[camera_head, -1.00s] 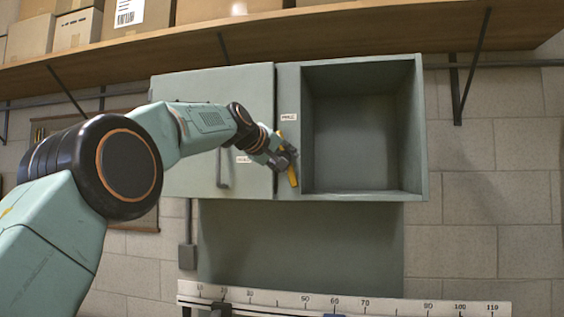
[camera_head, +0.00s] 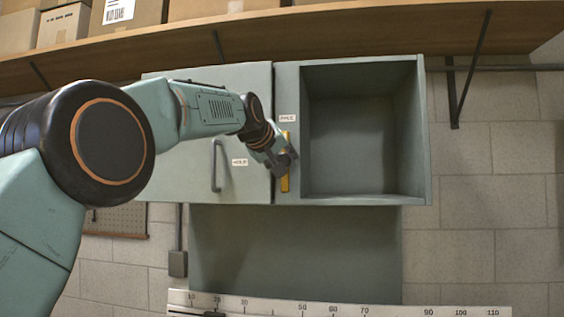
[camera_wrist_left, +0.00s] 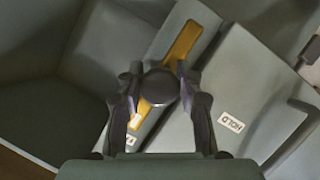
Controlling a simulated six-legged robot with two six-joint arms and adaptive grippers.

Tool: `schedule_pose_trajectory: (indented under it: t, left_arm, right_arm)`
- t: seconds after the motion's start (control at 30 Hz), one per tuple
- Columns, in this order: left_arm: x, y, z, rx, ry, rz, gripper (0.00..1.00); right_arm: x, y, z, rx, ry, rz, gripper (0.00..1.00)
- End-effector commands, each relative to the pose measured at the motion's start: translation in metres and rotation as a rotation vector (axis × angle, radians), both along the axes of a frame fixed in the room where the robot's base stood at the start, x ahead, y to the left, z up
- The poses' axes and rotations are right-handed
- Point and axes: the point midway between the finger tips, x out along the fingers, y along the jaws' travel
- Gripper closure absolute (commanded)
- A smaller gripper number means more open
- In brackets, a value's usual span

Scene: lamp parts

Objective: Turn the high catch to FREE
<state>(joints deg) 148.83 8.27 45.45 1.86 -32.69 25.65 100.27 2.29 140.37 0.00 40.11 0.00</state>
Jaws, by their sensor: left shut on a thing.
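The high catch (camera_head: 285,184) is a yellow bar on the grey strip between the cabinet door and the open compartment. It stands nearly upright, its upper end just under the FREE label (camera_head: 287,118). The HOLD label (camera_head: 240,162) is to its left on the door. My left gripper (camera_head: 282,160) is shut on the catch and covers its middle. In the left wrist view the catch (camera_wrist_left: 184,42) runs between the fingers (camera_wrist_left: 157,77), with a dark round hub over its middle. The white-marked end of the catch points toward the partly hidden FREE label (camera_wrist_left: 128,140). My right gripper is not in view.
The closed cabinet door (camera_head: 180,170) has a vertical handle (camera_head: 214,165). The open compartment (camera_head: 350,140) to the right is empty. A wooden shelf (camera_head: 350,35) with cardboard boxes (camera_head: 65,27) is above. A numbered scale (camera_head: 400,310) runs below.

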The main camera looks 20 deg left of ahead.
Motion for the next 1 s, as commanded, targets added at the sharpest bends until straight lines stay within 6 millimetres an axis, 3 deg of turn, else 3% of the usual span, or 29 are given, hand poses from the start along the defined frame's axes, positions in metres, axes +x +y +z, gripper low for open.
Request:
schedule_pose_trajectory:
  t: [0.03,0.2,0.23,0.5,0.83,1.0]
  left_arm:
    - [-0.001,0.002,0.011,0.004,-0.026,0.004,1.0]
    - [-0.001,0.002,0.011,0.004,-0.026,0.004,1.0]
    - [-0.001,0.002,0.011,0.004,-0.026,0.004,0.63]
    - [0.0,0.003,0.006,0.002,-0.016,0.002,0.41]
    - [0.0,0.003,0.004,0.001,-0.012,0.002,0.4]
    - [-0.011,0.003,0.009,0.0,-0.013,0.002,0.4]
  right_arm:
    - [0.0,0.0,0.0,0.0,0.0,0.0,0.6]
    - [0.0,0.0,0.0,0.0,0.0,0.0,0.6]
    - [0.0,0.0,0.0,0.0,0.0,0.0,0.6]
    - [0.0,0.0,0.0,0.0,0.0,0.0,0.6]
    - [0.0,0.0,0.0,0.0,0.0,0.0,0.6]
    - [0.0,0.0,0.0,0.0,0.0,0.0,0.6]
